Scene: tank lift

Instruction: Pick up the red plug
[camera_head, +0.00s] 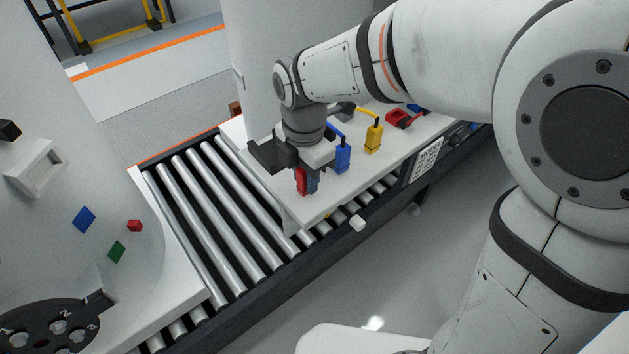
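The red plug (302,181) stands upright near the front left edge of the white board. My gripper (303,172) points down directly over it, with its lower end at the plug. A narrow blue-grey piece shows close against the right side of the plug; I cannot tell whether it is a fingertip. The gripper body hides the plug's top, and I cannot tell whether the fingers press on it. A blue plug (343,159) with a blue cable and a yellow plug (375,139) with a yellow cable stand to the right. A second red piece (400,118) with a red lead lies farther back right.
The white board (330,196) rests on a conveyor with bare metal rollers (215,215) to its left. A white tank (70,140) with blue, green and red patches stands at left. A white column rises behind the board. Open floor lies in front.

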